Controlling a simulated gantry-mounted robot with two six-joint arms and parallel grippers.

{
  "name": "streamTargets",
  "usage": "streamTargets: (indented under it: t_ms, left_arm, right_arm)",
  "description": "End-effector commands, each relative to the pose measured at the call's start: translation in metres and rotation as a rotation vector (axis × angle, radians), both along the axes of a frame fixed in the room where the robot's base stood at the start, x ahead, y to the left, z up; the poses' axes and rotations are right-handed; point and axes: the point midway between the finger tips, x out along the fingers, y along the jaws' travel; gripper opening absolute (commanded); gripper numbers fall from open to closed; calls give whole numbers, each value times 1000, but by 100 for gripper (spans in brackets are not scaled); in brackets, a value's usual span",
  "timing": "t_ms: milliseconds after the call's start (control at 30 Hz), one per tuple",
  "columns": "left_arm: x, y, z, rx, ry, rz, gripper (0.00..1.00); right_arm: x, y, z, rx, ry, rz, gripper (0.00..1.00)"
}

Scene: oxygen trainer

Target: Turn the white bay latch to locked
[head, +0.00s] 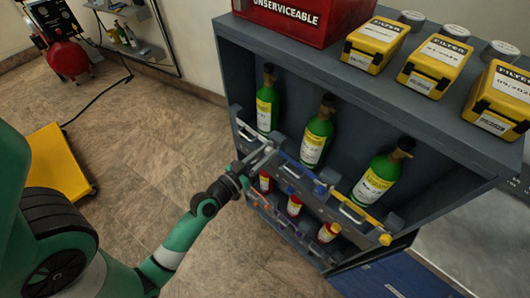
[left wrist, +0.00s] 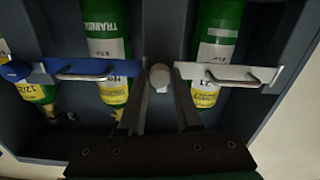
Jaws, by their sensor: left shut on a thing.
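The white bay latch (head: 247,133) is a pale bar with a handle across the front of the leftmost upper bay, before a green bottle (head: 267,105). In the left wrist view the white latch (left wrist: 232,74) lies to the right, level across its bottle. A pale round knob (left wrist: 160,78) sits by its inner end. My left gripper (head: 268,148) is at this end of the latch. In the left wrist view its fingers (left wrist: 160,82) stand on either side of the knob and are closed on it. In the head view the gripper hides much of the knob. My right gripper is not in view.
A blue latch (head: 303,173) and a yellow latch (head: 357,218) cross the neighbouring bays, close to my gripper. Small red bottles (head: 294,205) stand in the lower bays. Yellow filter boxes (head: 433,63) and a red case (head: 290,18) sit on the cabinet top. Floor to the left is mostly clear.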

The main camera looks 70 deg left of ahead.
Motion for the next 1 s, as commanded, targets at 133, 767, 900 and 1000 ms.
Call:
streamTargets:
  t_ms: [133,767,900,1000]
  left_arm:
    - [0,0,1,-103,-49,0,0]
    - [-1,2,1,-640,-305,0,0]
    - [-1,2,0,-761,-363,1,0]
    - [-1,2,0,-847,-404,2,0]
  right_arm:
    - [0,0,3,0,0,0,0]
    - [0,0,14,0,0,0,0]
    - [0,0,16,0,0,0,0]
    - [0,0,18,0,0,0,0]
